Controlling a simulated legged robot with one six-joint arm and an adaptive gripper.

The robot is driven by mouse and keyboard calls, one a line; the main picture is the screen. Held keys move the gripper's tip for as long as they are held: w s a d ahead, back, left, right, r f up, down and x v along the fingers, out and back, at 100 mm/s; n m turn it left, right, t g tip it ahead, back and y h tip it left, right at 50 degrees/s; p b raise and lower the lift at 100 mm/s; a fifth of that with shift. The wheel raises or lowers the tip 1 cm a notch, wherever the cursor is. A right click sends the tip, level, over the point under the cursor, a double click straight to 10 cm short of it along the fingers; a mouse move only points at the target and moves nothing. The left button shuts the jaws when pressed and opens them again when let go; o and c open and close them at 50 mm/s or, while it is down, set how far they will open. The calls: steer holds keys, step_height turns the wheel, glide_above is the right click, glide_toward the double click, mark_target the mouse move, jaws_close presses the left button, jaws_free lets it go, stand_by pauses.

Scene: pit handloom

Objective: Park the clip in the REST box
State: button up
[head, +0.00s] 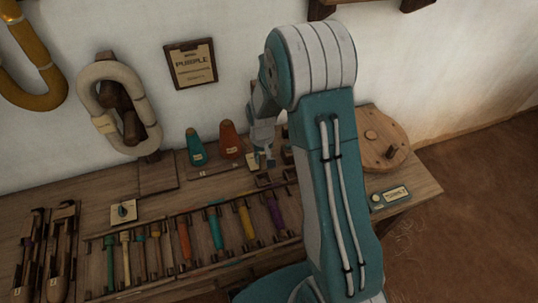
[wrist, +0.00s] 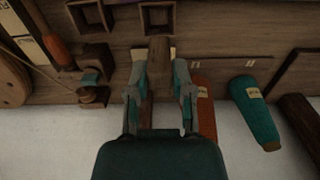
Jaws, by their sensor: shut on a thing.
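My gripper (wrist: 159,80) is shut on a narrow brown wooden piece, which I take to be the clip (wrist: 158,54). The clip sits between the two fingers and its end points toward the top of the wrist view. Two small square open wooden boxes lie past the fingertips: one box (wrist: 90,17) up and to the left, the other box (wrist: 157,17) straight beyond the clip. I cannot read a REST label on either. In the head view my gripper (head: 263,153) is above the back of the bench, beside the orange cone; the clip is not clear there.
A teal cone (head: 196,147) and an orange cone (head: 229,140) stand close to the gripper's left. A round wooden disc (head: 382,140) is at the bench's right end. A rack of coloured bobbins (head: 214,228) fills the front. The wall (head: 230,90) is close behind.

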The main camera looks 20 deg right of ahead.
mark_target(260, 166)
steer(key=f, duration=0.4)
steer(key=shift+a, duration=0.25)
steer(key=shift+a+f, duration=0.1)
steer(key=shift+f, duration=0.3)
steer(key=f, duration=0.1)
steer(key=d+f, duration=0.1)
steer(key=shift+d+f, duration=0.3)
steer(key=shift+f, duration=0.35)
steer(key=shift+a+f, duration=0.3)
steer(key=shift+a, duration=0.2)
steer(key=shift+d, duration=0.3)
